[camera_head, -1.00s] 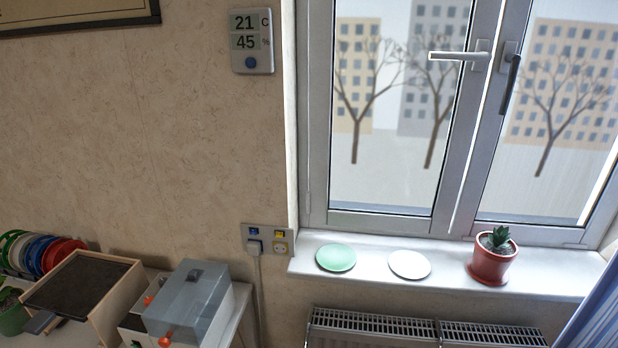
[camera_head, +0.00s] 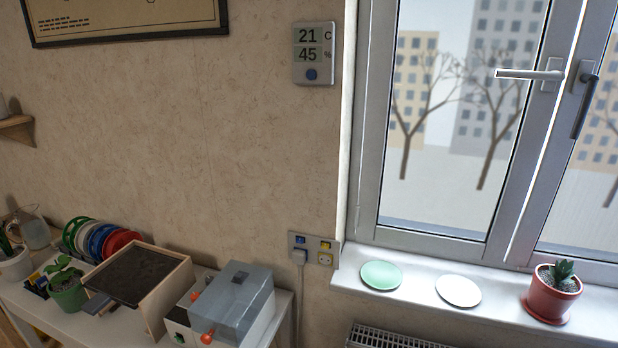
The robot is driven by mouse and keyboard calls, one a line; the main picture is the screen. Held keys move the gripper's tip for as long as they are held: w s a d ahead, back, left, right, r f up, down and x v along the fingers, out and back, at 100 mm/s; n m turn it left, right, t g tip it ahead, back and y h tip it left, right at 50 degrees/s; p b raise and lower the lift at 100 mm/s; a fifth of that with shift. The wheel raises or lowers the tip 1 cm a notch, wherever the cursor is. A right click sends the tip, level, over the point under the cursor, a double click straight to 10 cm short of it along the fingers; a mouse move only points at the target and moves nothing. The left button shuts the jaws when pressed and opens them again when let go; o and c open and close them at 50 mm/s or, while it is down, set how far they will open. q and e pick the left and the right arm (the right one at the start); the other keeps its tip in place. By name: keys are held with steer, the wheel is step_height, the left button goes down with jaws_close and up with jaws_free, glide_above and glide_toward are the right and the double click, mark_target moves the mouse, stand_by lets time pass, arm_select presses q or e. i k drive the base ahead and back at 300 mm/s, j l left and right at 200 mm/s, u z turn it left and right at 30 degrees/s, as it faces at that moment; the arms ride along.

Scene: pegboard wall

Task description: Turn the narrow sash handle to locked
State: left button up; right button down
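The window has two sashes side by side. A white handle (camera_head: 525,74) on the left sash lies horizontal, its lever pointing left from its base plate. A dark handle (camera_head: 584,108) on the right sash hangs down, slightly tilted in the picture. The right sash is cut off by the picture edge, so I cannot tell here which sash is narrower. Neither of my grippers is in view, and nothing touches the handles.
The white sill (camera_head: 405,291) holds a green disc (camera_head: 381,275), a white disc (camera_head: 458,290) and a potted cactus (camera_head: 552,293). A radiator (camera_head: 390,337) is below. A table at left carries a clear-lidded box (camera_head: 232,302), a wooden tray (camera_head: 168,294) and plants.

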mark_target(555, 75)
steer(key=k, duration=0.35)
steer(key=k+z, duration=0.15)
steer(key=z, duration=0.3)
steer(key=k+l+z, duration=0.1)
steer(key=z, duration=0.4)
steer(key=i+l+z, duration=0.15)
steer(key=i+z, duration=0.4)
steer(key=z, duration=0.25)
